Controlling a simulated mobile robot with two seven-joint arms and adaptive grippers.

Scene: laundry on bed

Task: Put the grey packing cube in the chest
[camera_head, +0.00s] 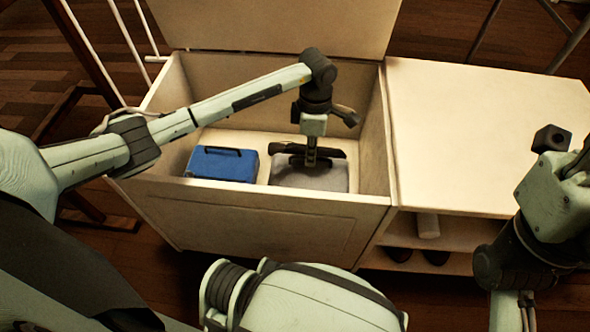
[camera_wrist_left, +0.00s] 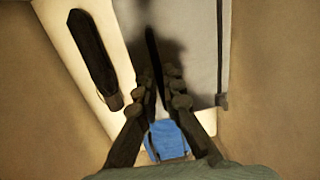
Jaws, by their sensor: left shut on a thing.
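The chest (camera_head: 250,222) stands open, its lid (camera_head: 275,22) raised at the back. The grey packing cube (camera_head: 312,179) is inside, on the right side; it also shows in the left wrist view (camera_wrist_left: 200,38). My left gripper (camera_head: 311,162) reaches down into the chest and is shut on the cube's edge; its fingers (camera_wrist_left: 160,82) partly hide that edge. I cannot tell whether the cube rests fully on the chest floor. My right arm shows at the right, but its fingers are not in view.
A blue packing cube (camera_head: 222,164) lies to the left in the chest. A dark, long object (camera_wrist_left: 92,58) lies beside the grey cube. A pale cabinet (camera_head: 480,125) adjoins the chest on the right, its top clear; a white roll and dark items sit on its shelves.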

